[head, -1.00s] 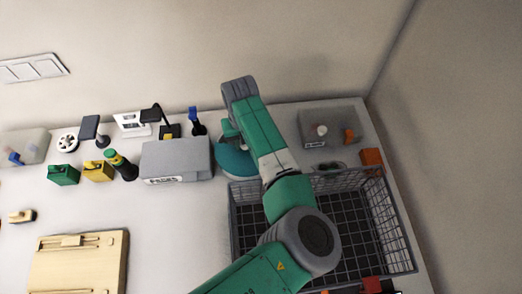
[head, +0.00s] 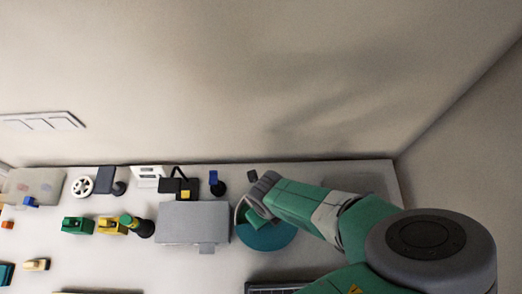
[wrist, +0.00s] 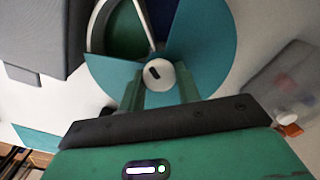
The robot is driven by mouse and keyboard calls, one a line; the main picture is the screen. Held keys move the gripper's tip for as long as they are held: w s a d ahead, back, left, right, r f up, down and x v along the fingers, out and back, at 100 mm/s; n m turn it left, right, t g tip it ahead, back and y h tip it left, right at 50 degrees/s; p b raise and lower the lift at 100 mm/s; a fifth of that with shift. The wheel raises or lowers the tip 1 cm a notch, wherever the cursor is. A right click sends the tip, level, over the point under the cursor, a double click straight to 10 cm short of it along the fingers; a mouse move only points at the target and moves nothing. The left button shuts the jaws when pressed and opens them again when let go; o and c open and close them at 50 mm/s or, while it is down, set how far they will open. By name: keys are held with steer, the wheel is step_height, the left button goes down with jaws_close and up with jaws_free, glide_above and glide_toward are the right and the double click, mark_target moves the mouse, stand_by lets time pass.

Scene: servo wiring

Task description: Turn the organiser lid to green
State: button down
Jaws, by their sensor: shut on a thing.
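The organiser is a round container with a teal lid (wrist: 200,50); it also shows in the head view (head: 268,240), right of the grey box. A wedge opening in the lid shows a green compartment (wrist: 126,32) and a strip of dark blue (wrist: 158,14) beside it. A pale wall edges the opening's left side. My gripper (wrist: 159,84) is shut on the white round knob (wrist: 158,70) at the lid's centre, one finger on each side. In the head view my wrist hides the knob and part of the lid.
A grey box (head: 193,222) stands close to the organiser's left. A translucent box (wrist: 285,82) lies to its right in the wrist view. Small tools and green and yellow blocks (head: 112,226) stand further left. The wall rises behind the table.

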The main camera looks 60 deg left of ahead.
steer(key=shift+a+r, duration=0.1)
steer(key=shift+a, duration=0.05)
stand_by(0.4)
steer(key=c, duration=1)
jaws_free()
steer(key=shift+a, duration=0.1)
step_height(320, 180, up, 8)
steer(key=shift+f+p, duration=0.15)
steer(key=shift+p, duration=1.1)
